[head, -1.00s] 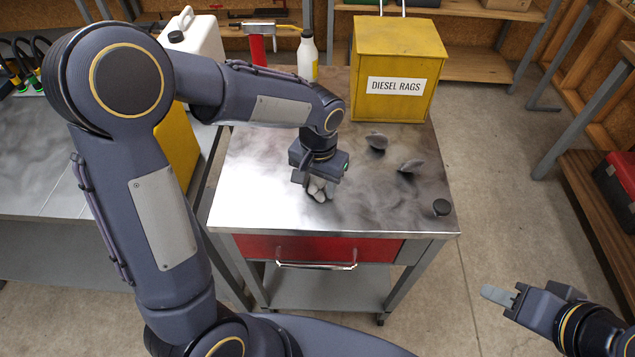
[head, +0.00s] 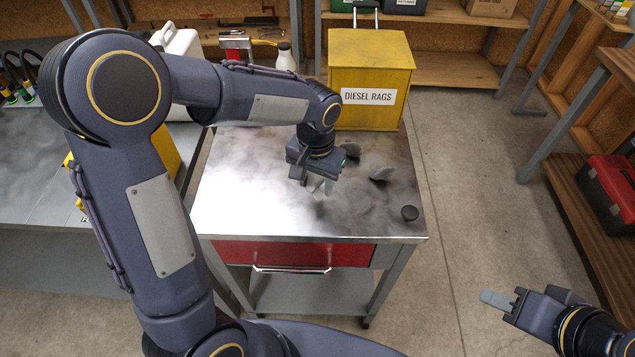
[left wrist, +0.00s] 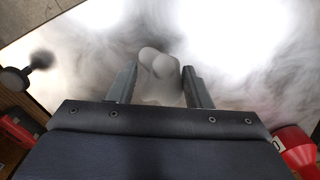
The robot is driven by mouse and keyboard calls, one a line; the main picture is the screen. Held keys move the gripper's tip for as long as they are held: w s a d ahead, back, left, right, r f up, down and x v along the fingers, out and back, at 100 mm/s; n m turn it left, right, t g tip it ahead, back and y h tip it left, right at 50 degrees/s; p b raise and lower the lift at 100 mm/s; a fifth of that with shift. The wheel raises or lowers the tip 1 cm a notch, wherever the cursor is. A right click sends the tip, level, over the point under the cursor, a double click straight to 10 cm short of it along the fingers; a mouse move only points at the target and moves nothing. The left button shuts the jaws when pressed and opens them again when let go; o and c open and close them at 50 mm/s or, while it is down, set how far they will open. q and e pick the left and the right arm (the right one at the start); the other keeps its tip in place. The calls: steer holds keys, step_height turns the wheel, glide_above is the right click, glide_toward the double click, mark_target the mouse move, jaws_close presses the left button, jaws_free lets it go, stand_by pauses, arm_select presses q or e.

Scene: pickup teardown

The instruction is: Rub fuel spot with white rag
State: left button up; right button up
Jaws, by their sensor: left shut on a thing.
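My left gripper (head: 313,180) is low over the steel top of the cart (head: 235,205). It is shut on the white rag (left wrist: 158,66), a pale rounded bundle between the fingers in the left wrist view. In the head view the rag is partly hidden by the gripper; I cannot tell whether it touches the top. Grey, cloudy smears cover much of the top, and I cannot single out the fuel spot among them. My right gripper (head: 498,300) hangs over the floor at lower right, away from the cart, with nothing visible in it.
A yellow box marked DIESEL RAGS (head: 370,70) stands at the cart's back. A white bottle (head: 285,60) stands behind. The cart's front left top is clear.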

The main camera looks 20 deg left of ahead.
arm_select(q)
steer(key=shift+d+r+p, duration=0.1)
steer(key=shift+r+p, duration=0.2)
steer(key=shift+r, duration=0.35)
steer(key=shift+r+p, duration=1.15)
steer(key=shift+r, duration=0.35)
